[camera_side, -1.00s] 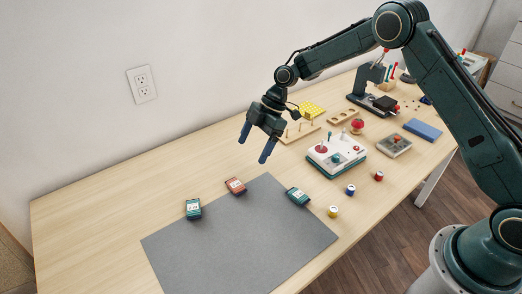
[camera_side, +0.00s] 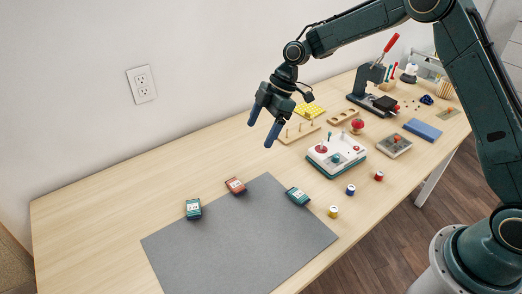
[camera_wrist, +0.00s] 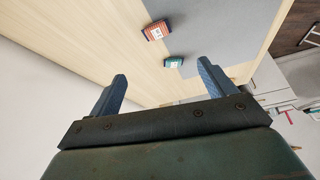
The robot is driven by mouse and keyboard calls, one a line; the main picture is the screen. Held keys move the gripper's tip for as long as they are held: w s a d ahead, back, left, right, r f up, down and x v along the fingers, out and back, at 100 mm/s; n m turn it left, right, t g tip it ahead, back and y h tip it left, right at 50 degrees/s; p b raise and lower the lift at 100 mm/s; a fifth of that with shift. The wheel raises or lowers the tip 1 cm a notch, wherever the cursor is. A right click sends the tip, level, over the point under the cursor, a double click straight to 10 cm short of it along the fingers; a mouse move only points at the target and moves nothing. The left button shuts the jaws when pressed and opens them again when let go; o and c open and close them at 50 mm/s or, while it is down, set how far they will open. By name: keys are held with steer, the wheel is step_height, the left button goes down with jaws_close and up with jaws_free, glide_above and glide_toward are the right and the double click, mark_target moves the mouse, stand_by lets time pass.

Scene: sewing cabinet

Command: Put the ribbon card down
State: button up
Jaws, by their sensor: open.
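Three ribbon cards lie around the edges of the grey mat (camera_side: 240,245) in the side view. One teal card (camera_side: 194,209) is at its left edge, a red-orange card (camera_side: 235,186) is at its far edge, and another teal card (camera_side: 298,196) is at its right edge. My gripper (camera_side: 262,131) is open and empty, raised above the table behind the mat. In the wrist view the red-orange card (camera_wrist: 156,30) and a teal card (camera_wrist: 173,62) lie beyond the spread fingers, apart from them. I cannot tell which teal card that is.
A white box with knobs (camera_side: 335,158), small spools (camera_side: 333,211), a pegged wooden rack (camera_side: 298,131) and a yellow block (camera_side: 312,110) stand to the right of my gripper. A press with a red handle (camera_side: 372,88) is farther back. The left tabletop (camera_side: 100,215) is clear.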

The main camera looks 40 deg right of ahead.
steer(key=s+d+r+m+t+h, duration=0.1)
steer(key=s+d+r+m, duration=0.25)
steer(key=s+r, duration=0.5)
steer(key=s+d+r+m+t+h, duration=0.2)
steer(key=s+r+m, duration=0.2)
steer(key=s+r, duration=0.45)
steer(key=s+d+m+h, duration=0.1)
steer(key=s+m, duration=0.3)
steer(key=s, duration=0.5)
steer(key=s+d+m+t+h, duration=0.1)
steer(key=s+d+m, duration=0.3)
steer(key=s, duration=0.5)
steer(key=shift+s+d+r+t, duration=0.2)
steer(key=shift+s+r+t, duration=0.1)
steer(key=shift+r, duration=0.1)
steer(key=shift+o, duration=0.5)
steer(key=shift+w, duration=0.1)
